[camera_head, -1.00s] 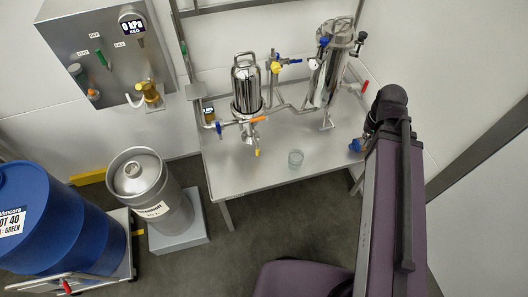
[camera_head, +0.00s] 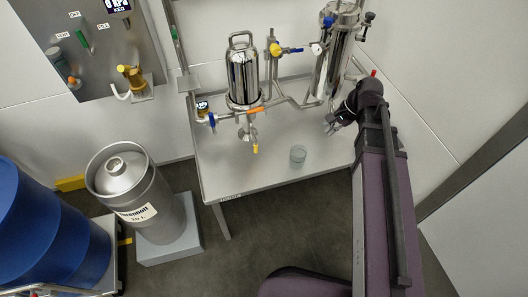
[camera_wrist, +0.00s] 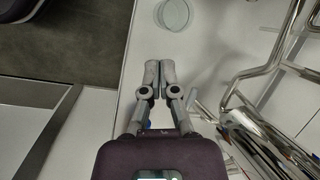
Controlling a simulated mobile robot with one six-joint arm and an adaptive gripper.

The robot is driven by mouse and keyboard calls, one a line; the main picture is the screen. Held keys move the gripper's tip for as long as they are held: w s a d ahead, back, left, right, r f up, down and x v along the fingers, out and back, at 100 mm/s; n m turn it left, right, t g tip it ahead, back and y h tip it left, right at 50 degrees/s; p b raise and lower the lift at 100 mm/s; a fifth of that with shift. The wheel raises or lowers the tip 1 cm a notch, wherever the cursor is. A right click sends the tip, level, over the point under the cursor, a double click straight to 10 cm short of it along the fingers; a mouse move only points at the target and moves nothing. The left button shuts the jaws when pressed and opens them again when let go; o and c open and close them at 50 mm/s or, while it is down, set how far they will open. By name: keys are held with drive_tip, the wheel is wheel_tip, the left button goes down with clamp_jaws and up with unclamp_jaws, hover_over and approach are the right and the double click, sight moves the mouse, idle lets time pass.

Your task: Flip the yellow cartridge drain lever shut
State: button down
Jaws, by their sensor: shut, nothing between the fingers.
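The yellow drain lever (camera_head: 255,149) hangs small and low beneath the polished cartridge housing (camera_head: 242,76), at the end of a short metal drain fitting (camera_head: 248,132). It points roughly downward, just above the bench. My gripper (camera_head: 331,124) is over the right part of the bench, to the right of the lever and apart from it. In the wrist view my gripper (camera_wrist: 160,66) has its two fingers together, with nothing between them. The lever cannot be made out in the wrist view.
A glass beaker (camera_head: 298,154) stands on the steel bench (camera_head: 240,180) between my gripper and the lever. It also shows in the wrist view (camera_wrist: 173,14). Orange (camera_head: 255,110) and blue (camera_head: 212,120) handles sit near the housing. A taller vessel (camera_head: 334,55) and pipes stand behind.

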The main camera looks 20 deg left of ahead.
drive_tip(key=w+a+f+m+g+y+b, duration=0.2)
drive_tip(key=w+a+f+m+y+b, duration=0.2)
drive_tip(key=a+f+b, duration=0.6)
drive_tip(key=shift+w+a+m+b, duration=0.2)
drive_tip(key=shift+a+m+b, duration=1)
drive_tip(key=shift+b, duration=0.4)
drive_tip(key=shift+f, duration=0.25)
drive_tip(key=b+x, duration=0.7)
drive_tip(key=x, duration=0.2)
drive_tip(key=shift+s+a+f, duration=0.1)
drive_tip(key=shift+f, duration=0.15)
drive_tip(key=shift+s+a+f, duration=0.1)
drive_tip(key=shift+a, duration=0.25)
drive_tip(key=shift+s+a, duration=0.35)
drive_tip(key=shift+a, duration=0.45)
drive_tip(key=shift+s+a, duration=0.3)
drive_tip(key=shift+a, duration=0.55)
drive_tip(key=shift+a, duration=0.15)
